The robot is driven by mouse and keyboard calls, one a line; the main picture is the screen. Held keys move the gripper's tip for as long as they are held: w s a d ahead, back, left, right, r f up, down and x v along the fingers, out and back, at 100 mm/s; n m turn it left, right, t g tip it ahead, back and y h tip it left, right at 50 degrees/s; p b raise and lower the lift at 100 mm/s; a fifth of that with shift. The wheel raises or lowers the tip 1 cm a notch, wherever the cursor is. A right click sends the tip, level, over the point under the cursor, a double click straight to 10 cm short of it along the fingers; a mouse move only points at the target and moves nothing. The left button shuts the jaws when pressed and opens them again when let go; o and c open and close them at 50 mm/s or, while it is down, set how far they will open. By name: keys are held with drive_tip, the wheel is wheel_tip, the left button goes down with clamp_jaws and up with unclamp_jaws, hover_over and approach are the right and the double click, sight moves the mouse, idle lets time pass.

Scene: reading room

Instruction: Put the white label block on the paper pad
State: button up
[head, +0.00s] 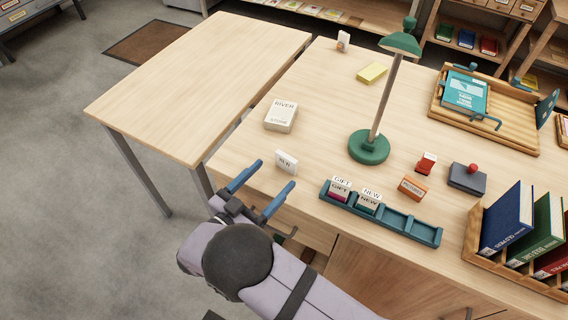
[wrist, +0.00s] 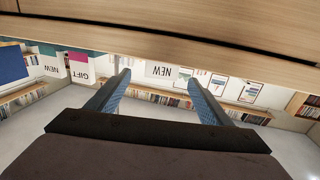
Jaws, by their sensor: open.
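The white label block (head: 287,161), marked with dark letters, stands upright on the desk near its left edge. In the wrist view its white face (wrist: 165,71) shows NEW upside down, between and beyond my fingertips. My gripper (head: 275,174) is open and empty, with its two blue fingers pointing at the block. The fingers also show in the wrist view (wrist: 157,78), one on each side of the block, not closed on it. A yellow pad (head: 371,73), which looks like the paper pad, lies flat toward the back of the desk, its top bare.
A white RIVER STONE book (head: 281,116) lies behind the block. A green lamp (head: 368,147) stands between the block and the right side. A teal rack (head: 410,225) with GIFT and NEW blocks is right of my gripper. The table (head: 200,80) at left is empty.

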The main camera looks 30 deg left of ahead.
sight(285, 160)
drive_tip(key=shift+w+a+r+p, duration=0.2)
drive_tip(key=shift+r+p, duration=0.25)
drive_tip(key=shift+p, duration=0.3)
drive_tip(key=shift+f, duration=0.1)
drive_tip(key=shift+w+d+p, duration=0.15)
drive_tip(key=shift+w+p, duration=0.2)
drive_tip(key=shift+w, duration=0.5)
drive_tip(key=shift+w+d+p, duration=0.15)
drive_tip(key=shift+w+p, duration=0.15)
drive_tip(key=shift+w, duration=0.5)
drive_tip(key=shift+w+d+f+p, duration=0.1)
drive_tip(key=shift+w+d+p, duration=0.2)
drive_tip(key=shift+w, duration=0.65)
drive_tip(key=shift+w+d+f+p, duration=0.1)
drive_tip(key=shift+w+p, duration=0.25)
drive_tip(key=shift+w, duration=0.6)
drive_tip(key=c, duration=1.2)
drive_tip(key=shift+r, duration=0.2)
drive_tip(key=shift+r+b, duration=0.65)
drive_tip(key=shift+r, duration=4.15)
